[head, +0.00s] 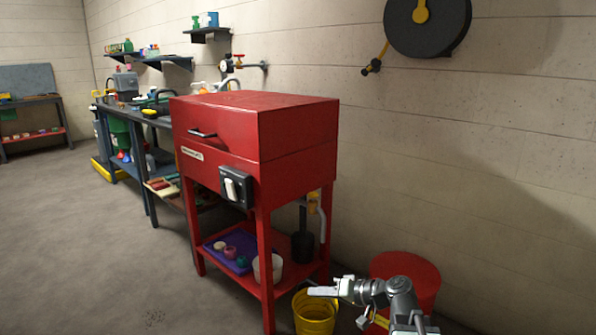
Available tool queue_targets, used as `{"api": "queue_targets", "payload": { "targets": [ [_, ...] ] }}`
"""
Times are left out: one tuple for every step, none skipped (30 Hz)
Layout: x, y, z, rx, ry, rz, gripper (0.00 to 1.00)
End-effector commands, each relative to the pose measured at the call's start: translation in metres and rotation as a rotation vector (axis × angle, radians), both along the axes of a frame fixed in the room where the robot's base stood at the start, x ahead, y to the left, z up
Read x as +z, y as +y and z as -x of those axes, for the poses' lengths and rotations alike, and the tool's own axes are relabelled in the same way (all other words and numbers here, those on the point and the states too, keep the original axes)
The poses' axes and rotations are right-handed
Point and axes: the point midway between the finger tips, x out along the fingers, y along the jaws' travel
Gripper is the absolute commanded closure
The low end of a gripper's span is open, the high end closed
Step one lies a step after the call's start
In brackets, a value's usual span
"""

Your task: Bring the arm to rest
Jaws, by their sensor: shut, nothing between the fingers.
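My arm (395,292) reaches in from the bottom right corner of the head view. My gripper (318,291) points left, shut and empty. In the picture it overlaps the upper part of a yellow bucket (315,318). I cannot tell how far it is from the bucket, and no contact is clear. No tagged motor can be made out.
A red cabinet (262,132) on legs stands left of my gripper, with a purple tray (213,244) and cups on its lower shelf. A red drum (408,266) stands behind my arm. A workbench (122,110) runs along the wall. The floor (90,255) at left is clear.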

Motion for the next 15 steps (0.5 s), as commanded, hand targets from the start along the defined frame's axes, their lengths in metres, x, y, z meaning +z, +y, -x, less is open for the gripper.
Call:
{"api": "queue_targets", "payload": {
  "targets": [
    [0.001, 0.021, 0.019, 0.064, 0.07, 0.126, 1.0],
    [-0.011, 0.025, 0.029, 0.088, 0.112, 0.201, 1.0],
    [-0.026, 0.025, 0.041, 0.111, 0.166, 0.297, 1.0],
    [-0.036, 0.023, 0.05, 0.123, 0.203, 0.364, 1.0],
    [-0.045, 0.017, 0.057, 0.127, 0.238, 0.428, 1.0],
    [-0.056, 0.009, 0.065, 0.127, 0.283, 0.508, 1.0],
    [-0.063, 0.0, 0.071, 0.122, 0.315, 0.563, 1.0],
    [-0.07, -0.009, 0.076, 0.112, 0.346, 0.616, 1.0],
    [-0.079, -0.024, 0.082, 0.095, 0.387, 0.683, 1.0],
    [-0.085, -0.036, 0.087, 0.077, 0.419, 0.731, 1.0],
    [-0.09, -0.049, 0.091, 0.057, 0.449, 0.778, 1.0],
    [-0.094, -0.065, 0.097, 0.029, 0.49, 0.838, 1.0],
    [-0.096, -0.078, 0.101, 0.003, 0.521, 0.883, 1.0],
    [-0.098, -0.09, 0.106, -0.025, 0.554, 0.925, 1.0],
    [-0.099, -0.106, 0.113, -0.07, 0.605, 0.979, 1.0]
  ]
}}
